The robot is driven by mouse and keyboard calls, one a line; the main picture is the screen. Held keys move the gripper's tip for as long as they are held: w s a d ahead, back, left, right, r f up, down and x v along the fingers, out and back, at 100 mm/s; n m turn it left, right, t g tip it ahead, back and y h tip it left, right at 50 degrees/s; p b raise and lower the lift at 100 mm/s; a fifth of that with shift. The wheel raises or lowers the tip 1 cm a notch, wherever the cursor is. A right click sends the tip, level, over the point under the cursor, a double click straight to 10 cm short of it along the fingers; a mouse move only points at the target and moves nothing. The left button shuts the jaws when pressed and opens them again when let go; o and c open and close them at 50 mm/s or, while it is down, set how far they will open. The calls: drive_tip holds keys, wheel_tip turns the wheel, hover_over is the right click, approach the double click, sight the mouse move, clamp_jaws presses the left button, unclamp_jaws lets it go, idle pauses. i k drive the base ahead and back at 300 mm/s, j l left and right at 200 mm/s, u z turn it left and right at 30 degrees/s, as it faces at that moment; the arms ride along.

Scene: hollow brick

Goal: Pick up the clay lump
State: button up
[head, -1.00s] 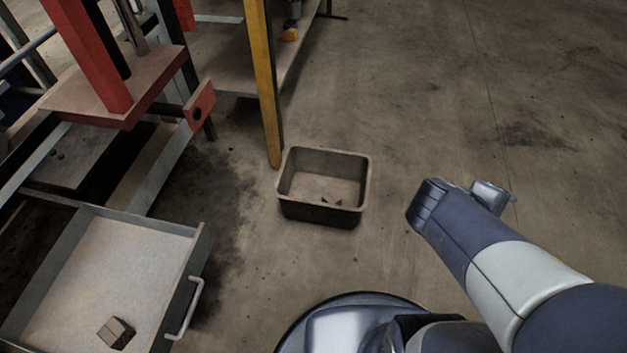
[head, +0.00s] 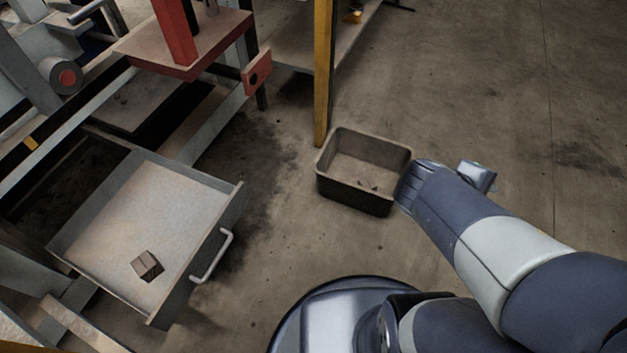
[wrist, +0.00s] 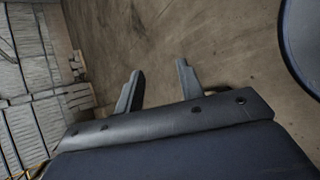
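A small brown blocky lump, which looks like the clay lump (head: 147,266), lies on the floor of an open grey drawer (head: 213,246) at the lower left of the head view. My gripper (wrist: 160,66) shows in the wrist view with its two fingers apart and nothing between them. In the head view the arm's end is to the right of the drawer, beside the bin in the picture, and the fingers are hidden there. The lump does not show in the wrist view.
The drawer has a pale handle (head: 213,258) on its front wall. A dark bin (head: 352,193) with small scraps inside stands on the floor at centre. A yellow post (head: 322,80) and a red-platformed machine (head: 185,50) stand behind. The floor at right is clear.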

sight(146, 265)
drive_tip(key=u, duration=2.2)
